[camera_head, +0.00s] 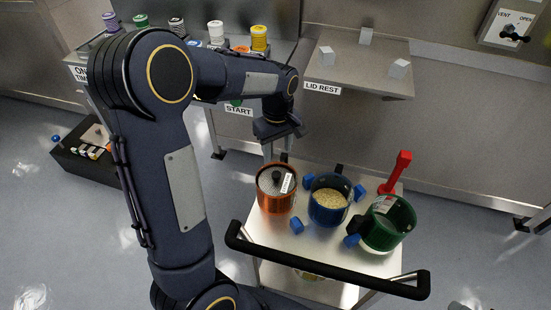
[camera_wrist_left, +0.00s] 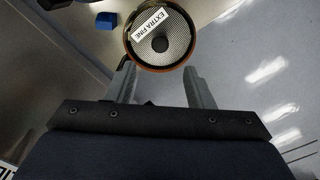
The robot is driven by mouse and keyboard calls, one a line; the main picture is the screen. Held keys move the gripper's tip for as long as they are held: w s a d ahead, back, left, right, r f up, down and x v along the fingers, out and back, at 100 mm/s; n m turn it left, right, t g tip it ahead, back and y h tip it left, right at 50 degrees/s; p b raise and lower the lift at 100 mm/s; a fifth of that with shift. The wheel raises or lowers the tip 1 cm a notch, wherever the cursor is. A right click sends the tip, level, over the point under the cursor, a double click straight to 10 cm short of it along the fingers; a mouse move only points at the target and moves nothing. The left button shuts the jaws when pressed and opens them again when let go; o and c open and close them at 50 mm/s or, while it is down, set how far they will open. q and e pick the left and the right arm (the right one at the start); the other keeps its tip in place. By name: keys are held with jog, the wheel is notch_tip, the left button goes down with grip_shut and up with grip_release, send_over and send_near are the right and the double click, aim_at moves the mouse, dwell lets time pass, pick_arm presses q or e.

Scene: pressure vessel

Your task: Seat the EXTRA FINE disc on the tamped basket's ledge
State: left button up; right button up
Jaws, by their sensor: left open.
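The EXTRA FINE disc (camera_head: 271,186) is a round mesh plate with a dark centre knob and a white label. It lies inside the copper-coloured container (camera_head: 277,204) at the left of the cart; its label reads clearly in the left wrist view (camera_wrist_left: 178,40). My left gripper (camera_head: 279,153) is open and empty, just behind and above that container. In the left wrist view its two fingers (camera_wrist_left: 160,88) point toward the disc, apart from the knob. The blue basket (camera_head: 328,213) stands right of the copper container, holding tan grounds (camera_head: 329,198). My right gripper is not in view.
A green container (camera_head: 400,234) and a red upright tool (camera_head: 397,174) stand at the cart's right. Blue blocks (camera_head: 296,225) surround the basket. A black rail (camera_head: 325,267) crosses the cart's front. The LID REST shelf (camera_head: 350,75) is behind; a rack of coloured canisters (camera_head: 216,33) is back left.

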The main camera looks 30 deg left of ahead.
pick_arm(q)
jog(key=s+d+r+m+t+h, duration=0.1)
jog(key=s+d+r+m+t, duration=0.1)
jog(key=s, duration=0.5)
jog(key=s+d+r+m+t+h, duration=0.1)
jog(key=s+d+r+m, duration=0.1)
jog(key=s+m, duration=0.3)
jog(key=s+d+r+m+t+h, duration=0.1)
jog(key=s+d+r+m+t, duration=0.1)
jog(key=s, duration=0.8)
jog(key=shift+d+r+m+t+h, duration=0.3)
jog(key=shift+d+r+m+h, duration=0.1)
jog(key=shift+d+r+m, duration=0.25)
jog(key=shift+f, duration=0.1)
notch_tip(320, 180, up, 5)
jog(key=p, duration=0.5)
